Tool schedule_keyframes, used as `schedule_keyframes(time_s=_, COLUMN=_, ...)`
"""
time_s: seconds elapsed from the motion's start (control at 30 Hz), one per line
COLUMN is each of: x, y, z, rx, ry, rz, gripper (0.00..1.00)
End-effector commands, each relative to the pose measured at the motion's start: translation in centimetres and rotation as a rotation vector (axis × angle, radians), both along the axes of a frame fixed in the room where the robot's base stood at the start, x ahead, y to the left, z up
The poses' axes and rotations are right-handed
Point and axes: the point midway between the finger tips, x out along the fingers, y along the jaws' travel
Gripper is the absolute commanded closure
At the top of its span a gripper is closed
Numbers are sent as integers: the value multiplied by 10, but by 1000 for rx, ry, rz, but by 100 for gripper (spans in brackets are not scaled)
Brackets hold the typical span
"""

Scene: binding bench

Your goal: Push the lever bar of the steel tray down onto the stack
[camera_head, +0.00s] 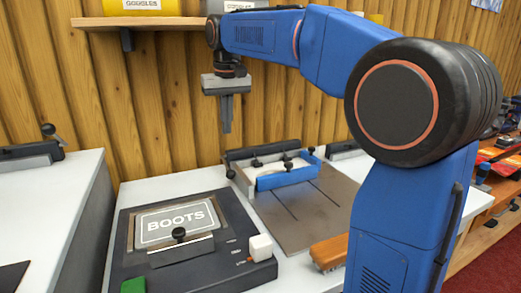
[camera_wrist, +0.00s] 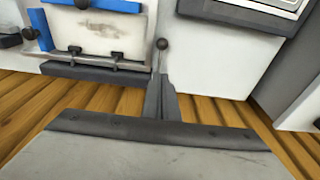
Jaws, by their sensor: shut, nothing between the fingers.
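My gripper (camera_head: 227,130) is shut and empty, pointing down above the back left of the steel tray. Its closed fingers also show in the wrist view (camera_wrist: 161,84). The tray (camera_head: 240,178) stands at the back of the bench. A pale stack (camera_head: 284,168) lies in it, behind a blue fence (camera_head: 287,180). A black ball knob (camera_wrist: 161,43) stands at the tray's side. Whether the bar touches the stack is unclear.
A dark press (camera_head: 230,218) with a BOOTS plate (camera_head: 178,222) stands at the front left. An orange brush (camera_head: 328,252) lies by my arm. A wooden shelf (camera_head: 150,22) with boxes hangs above. The brown board (camera_head: 318,205) in front of the fence is clear.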

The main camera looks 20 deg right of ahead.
Motion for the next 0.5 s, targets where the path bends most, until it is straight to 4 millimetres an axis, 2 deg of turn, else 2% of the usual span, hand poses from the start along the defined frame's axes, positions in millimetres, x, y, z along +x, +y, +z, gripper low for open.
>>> schedule_keyframes(time_s=0.5, x=0, y=0, z=30, rx=0, ry=-1, rz=0, gripper=100)
